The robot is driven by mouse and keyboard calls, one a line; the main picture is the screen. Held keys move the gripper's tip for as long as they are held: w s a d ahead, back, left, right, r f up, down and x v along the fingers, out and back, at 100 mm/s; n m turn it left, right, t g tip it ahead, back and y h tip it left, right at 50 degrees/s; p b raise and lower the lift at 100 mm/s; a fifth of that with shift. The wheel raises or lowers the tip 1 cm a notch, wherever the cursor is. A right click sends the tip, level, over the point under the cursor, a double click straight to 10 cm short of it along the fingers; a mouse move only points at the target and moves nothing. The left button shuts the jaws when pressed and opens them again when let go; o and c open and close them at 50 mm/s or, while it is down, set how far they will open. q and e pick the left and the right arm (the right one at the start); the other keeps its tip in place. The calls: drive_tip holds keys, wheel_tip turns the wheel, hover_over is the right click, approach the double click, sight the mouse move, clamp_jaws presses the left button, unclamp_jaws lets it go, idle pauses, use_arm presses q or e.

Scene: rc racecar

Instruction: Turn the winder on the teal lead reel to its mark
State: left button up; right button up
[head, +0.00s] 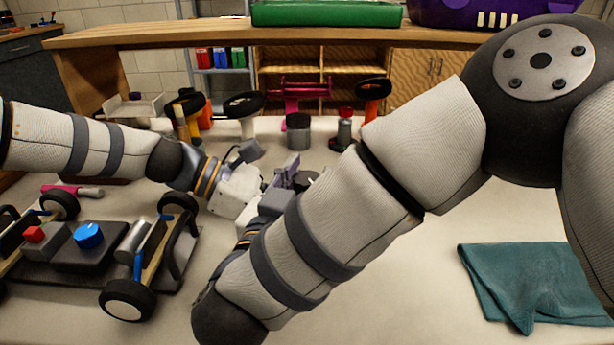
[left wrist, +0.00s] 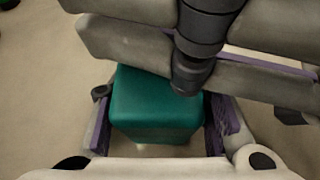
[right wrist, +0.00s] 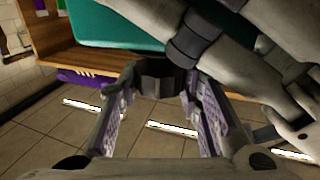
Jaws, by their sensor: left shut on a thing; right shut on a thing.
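The teal lead reel (left wrist: 157,104) is a rounded teal block between the fingers of my left gripper (left wrist: 160,122), which is shut on it. In the right wrist view the teal body (right wrist: 112,24) shows at the top. A dark grey faceted winder (right wrist: 158,78) sits between the fingers of my right gripper (right wrist: 158,92), which is shut on it. The two grippers are close together, crossing in the left wrist view. In the head view my left gripper (head: 248,190) and right gripper (head: 280,190) meet above mid-table; my right arm hides much there. I cannot make out the mark.
A racecar chassis (head: 85,270) with a blue knob stands at the left of the table. A folded teal cloth (head: 535,285) lies at the right. Wheels on stands, a grey cylinder (head: 298,130) and a pink rack (head: 305,90) stand at the back. The table between cloth and grippers is bare.

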sight(309, 178)
drive_tip(key=shift+d+r, duration=0.1)
drive_tip(key=o, duration=1.2)
wheel_tip(309, 178, up, 10)
